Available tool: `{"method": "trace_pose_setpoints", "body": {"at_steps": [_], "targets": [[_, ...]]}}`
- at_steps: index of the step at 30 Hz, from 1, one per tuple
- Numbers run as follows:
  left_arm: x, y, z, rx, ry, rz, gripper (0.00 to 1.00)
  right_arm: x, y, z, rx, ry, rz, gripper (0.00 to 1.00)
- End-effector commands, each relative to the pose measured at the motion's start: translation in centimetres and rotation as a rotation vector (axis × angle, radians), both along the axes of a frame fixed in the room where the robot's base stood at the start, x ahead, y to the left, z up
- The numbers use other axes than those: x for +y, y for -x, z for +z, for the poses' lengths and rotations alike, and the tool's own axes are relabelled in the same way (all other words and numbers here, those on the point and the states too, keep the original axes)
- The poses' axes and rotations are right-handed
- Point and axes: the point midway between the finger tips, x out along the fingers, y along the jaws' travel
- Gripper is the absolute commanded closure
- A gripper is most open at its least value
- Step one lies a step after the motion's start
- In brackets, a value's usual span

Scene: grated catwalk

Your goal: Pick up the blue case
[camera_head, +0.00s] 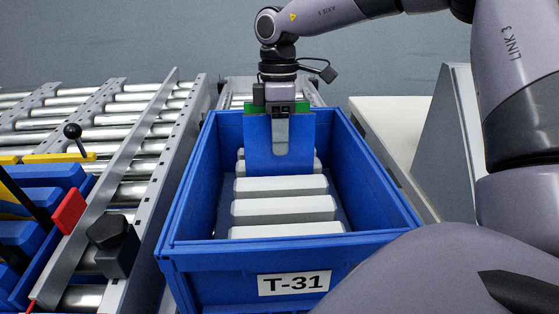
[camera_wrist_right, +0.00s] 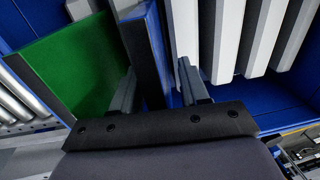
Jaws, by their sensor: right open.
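The blue case (camera_head: 260,155) stands upright like a thin slab inside the blue crate labelled T-31 (camera_head: 220,262), near its back end. My right gripper (camera_head: 281,128) reaches down over the case's top edge from above. One finger shows in front of the case; the other is hidden behind it in the head view. In the right wrist view, the fingers of my right gripper (camera_wrist_right: 158,88) are apart, with the blue case (camera_wrist_right: 142,45) between them. I cannot tell whether they touch it. A green panel (camera_wrist_right: 75,65) stands beside the case. My left gripper is not in view.
Several pale grey blocks (camera_head: 283,208) lie in the crate in front of the case. A roller conveyor (camera_head: 135,107) with a grey side rail is on the left. Blue items (camera_head: 45,176) and a red tag (camera_head: 69,211) sit at the left edge. A pale surface (camera_head: 385,130) lies right of the crate.

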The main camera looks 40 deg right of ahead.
Motion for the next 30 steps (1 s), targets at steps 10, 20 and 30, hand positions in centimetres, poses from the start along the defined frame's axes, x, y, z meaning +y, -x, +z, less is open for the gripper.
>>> {"method": "trace_pose_setpoints", "body": {"at_steps": [10,20,30], "targets": [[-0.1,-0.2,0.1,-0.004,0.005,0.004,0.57,0.0,0.0,0.1,0.000,0.000,0.000,1.00],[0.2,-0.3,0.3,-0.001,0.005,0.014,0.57,0.0,-0.1,1.6,-0.004,0.002,0.000,1.00],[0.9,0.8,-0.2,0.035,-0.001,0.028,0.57,0.0,-0.1,8.3,-0.004,0.002,0.000,1.00]]}}
